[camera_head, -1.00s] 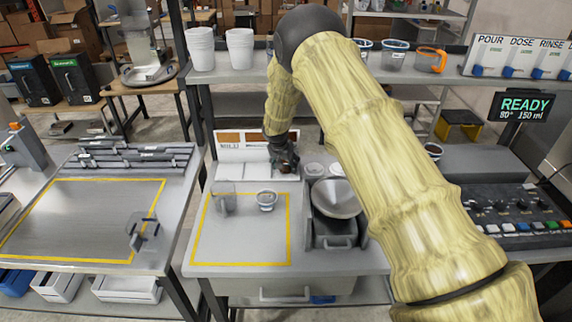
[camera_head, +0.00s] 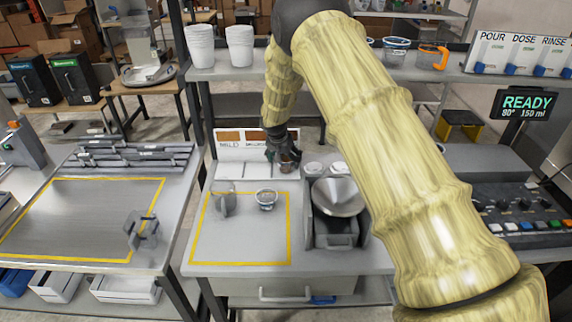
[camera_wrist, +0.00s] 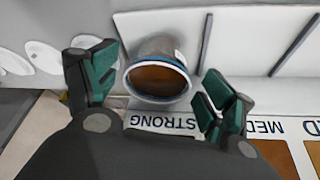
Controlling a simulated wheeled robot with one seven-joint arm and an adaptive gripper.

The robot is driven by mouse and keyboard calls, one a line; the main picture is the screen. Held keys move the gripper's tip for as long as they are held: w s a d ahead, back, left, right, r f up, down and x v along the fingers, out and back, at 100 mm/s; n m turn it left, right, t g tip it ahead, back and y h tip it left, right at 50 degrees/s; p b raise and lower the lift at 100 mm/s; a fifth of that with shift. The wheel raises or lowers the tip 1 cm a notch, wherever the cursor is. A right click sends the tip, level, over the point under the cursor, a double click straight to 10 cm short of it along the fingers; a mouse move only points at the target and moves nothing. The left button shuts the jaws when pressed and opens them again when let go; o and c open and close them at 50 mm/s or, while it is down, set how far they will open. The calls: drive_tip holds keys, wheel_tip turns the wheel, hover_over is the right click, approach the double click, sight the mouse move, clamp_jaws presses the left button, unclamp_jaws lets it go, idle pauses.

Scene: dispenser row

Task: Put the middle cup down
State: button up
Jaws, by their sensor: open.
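A small clear cup with a blue rim band and brown liquid (camera_wrist: 158,79) stands in a slot of the white rack (camera_wrist: 245,35), by the label STRONG. In the head view the same cup (camera_head: 287,167) is small and partly covered. My gripper (camera_wrist: 160,76) is open, with one green-padded finger on each side of the cup. Both fingers appear apart from it. In the head view my gripper (camera_head: 282,158) is at the rack's right end.
A clear jug (camera_head: 223,201) and another small cup (camera_head: 266,198) stand inside the yellow outline. A grey machine with a round metal pan (camera_head: 337,196) stands right of them. White lids (camera_wrist: 42,58) lie beside the rack. The front of the outlined area is clear.

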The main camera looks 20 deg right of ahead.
drive_tip(key=shift+b+v, duration=0.75)
drive_tip(key=shift+v, duration=1.35)
